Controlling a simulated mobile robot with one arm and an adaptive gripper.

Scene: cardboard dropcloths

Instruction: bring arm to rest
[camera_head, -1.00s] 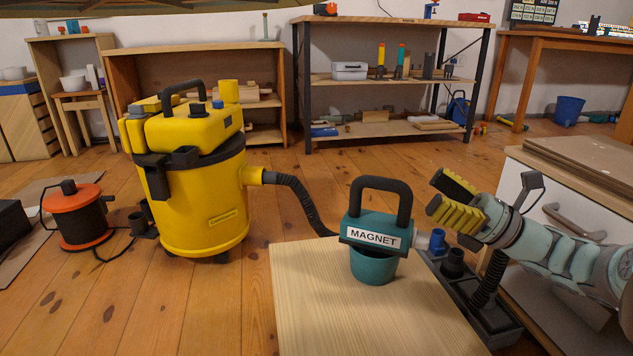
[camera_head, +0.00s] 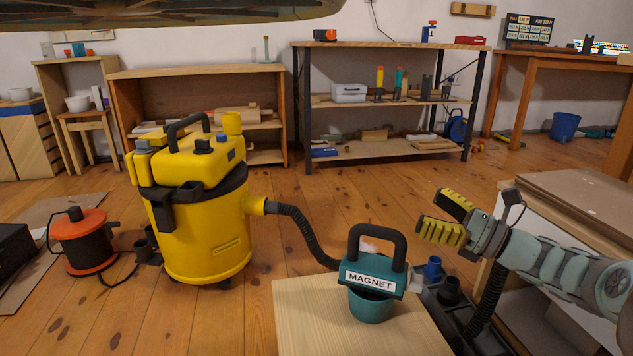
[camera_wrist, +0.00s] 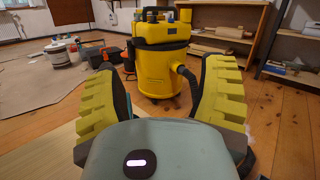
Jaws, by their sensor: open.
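My gripper (camera_head: 446,217) is open and empty in the head view, at the right, pointing left. It is in the air above and to the right of the teal magnet tool (camera_head: 372,276), apart from it. In the wrist view my gripper (camera_wrist: 163,105) shows two yellow ribbed fingers spread wide with nothing between them. The magnet tool has a black handle and a white "MAGNET" label. It sits on a teal cup (camera_head: 370,306) on a pale wooden board (camera_head: 315,325).
A yellow vacuum (camera_head: 205,235) with a black hose stands left of the board. It shows ahead in the wrist view (camera_wrist: 160,60). A white drawer cabinet with a brown top (camera_head: 580,200) is close beside my arm. Shelves (camera_head: 390,105) line the back wall. Open floor lies between.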

